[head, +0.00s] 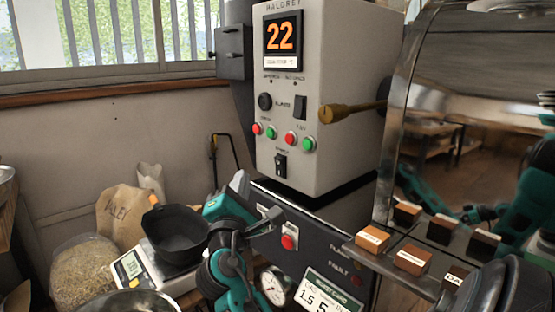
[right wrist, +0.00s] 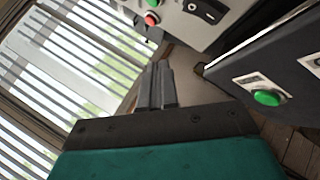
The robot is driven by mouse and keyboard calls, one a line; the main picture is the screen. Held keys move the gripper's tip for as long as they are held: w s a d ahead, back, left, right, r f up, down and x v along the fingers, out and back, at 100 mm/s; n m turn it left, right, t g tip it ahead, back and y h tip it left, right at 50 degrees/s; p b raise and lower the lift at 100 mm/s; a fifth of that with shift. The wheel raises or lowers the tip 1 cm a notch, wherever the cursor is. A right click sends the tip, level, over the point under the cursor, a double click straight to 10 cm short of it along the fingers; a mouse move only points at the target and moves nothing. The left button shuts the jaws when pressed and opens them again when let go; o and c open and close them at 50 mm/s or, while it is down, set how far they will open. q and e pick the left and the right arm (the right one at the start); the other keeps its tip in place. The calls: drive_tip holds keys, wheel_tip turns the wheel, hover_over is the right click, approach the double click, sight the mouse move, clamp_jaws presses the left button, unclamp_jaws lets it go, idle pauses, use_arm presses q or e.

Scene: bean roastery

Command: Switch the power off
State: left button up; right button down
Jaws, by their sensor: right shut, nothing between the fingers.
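The pale roaster control box (head: 327,75) stands at the upper middle with an orange display reading 22. A black rocker switch (head: 280,165) sits low on its face, under red and green buttons; its label is too small to read surely. The rocker also shows at the top of the right wrist view (right wrist: 208,11). My right gripper (head: 240,182) is left of and below the rocker, apart from it. In the right wrist view its two dark fingers (right wrist: 160,85) are together and empty. My left gripper is not in view.
A brass handle (head: 347,112) sticks out of the box. A dark lower panel (head: 325,252) has a red button (head: 289,238); a green button (right wrist: 267,98) shows in the wrist view. A black pan (head: 175,235) on a scale stands left. Small labelled blocks (head: 372,239) are right.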

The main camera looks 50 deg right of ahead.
sight(279, 167)
drive_tip(key=d+p, duration=0.1)
drive_tip(key=d, duration=0.5)
drive_tip(key=shift+s+r+p, duration=0.3)
drive_tip(key=shift+r+p, duration=0.05)
drive_tip(key=shift+r, duration=0.05)
idle(0.8)
idle(0.5)
drive_tip(key=shift+d, duration=0.1)
drive_tip(key=shift+s+d, duration=0.1)
drive_tip(key=shift+d, duration=0.25)
idle(0.5)
